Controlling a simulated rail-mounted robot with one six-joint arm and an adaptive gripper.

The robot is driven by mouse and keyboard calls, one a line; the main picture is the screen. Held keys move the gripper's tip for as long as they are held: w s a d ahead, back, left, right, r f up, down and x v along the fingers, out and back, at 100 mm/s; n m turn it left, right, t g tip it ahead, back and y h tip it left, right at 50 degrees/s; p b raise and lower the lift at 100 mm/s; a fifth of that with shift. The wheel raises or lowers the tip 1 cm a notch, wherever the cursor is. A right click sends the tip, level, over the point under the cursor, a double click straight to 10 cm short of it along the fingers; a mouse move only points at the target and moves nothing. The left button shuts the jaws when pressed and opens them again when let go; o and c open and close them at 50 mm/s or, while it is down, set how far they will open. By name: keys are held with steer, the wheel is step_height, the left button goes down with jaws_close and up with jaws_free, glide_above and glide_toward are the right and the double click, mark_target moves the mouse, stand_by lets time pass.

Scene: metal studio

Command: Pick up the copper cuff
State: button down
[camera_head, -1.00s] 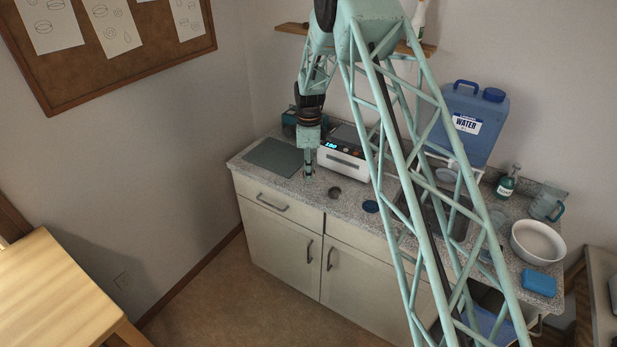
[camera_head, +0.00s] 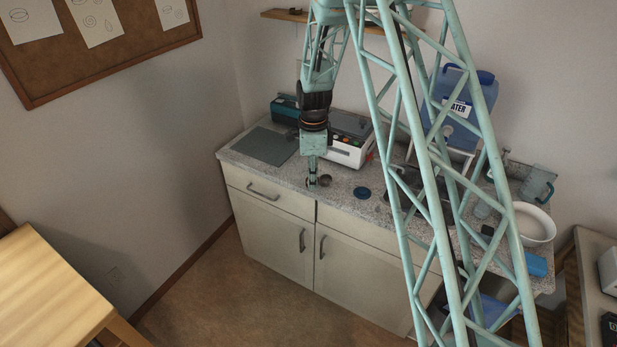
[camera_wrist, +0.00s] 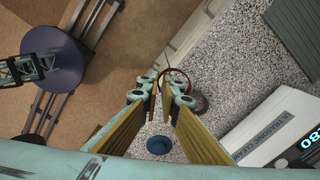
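The copper cuff (camera_wrist: 184,75) shows in the wrist view as a thin reddish-brown ring on the speckled counter, at my fingertips. Its near side is partly hidden behind the right finger. My gripper (camera_wrist: 159,82) points down with a narrow gap between its two tips, and the fingers look open. I cannot tell whether a finger touches the ring. The cuff cannot be made out there.
A blue round dish (camera_head: 362,192) lies farther right. A grey mat (camera_head: 265,147) and a white device with a display (camera_head: 345,150) stand behind. The counter's front edge (camera_head: 270,184) is close.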

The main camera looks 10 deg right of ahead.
steer(key=shift+s+d+r, duration=0.1)
steer(key=shift+s, duration=0.8)
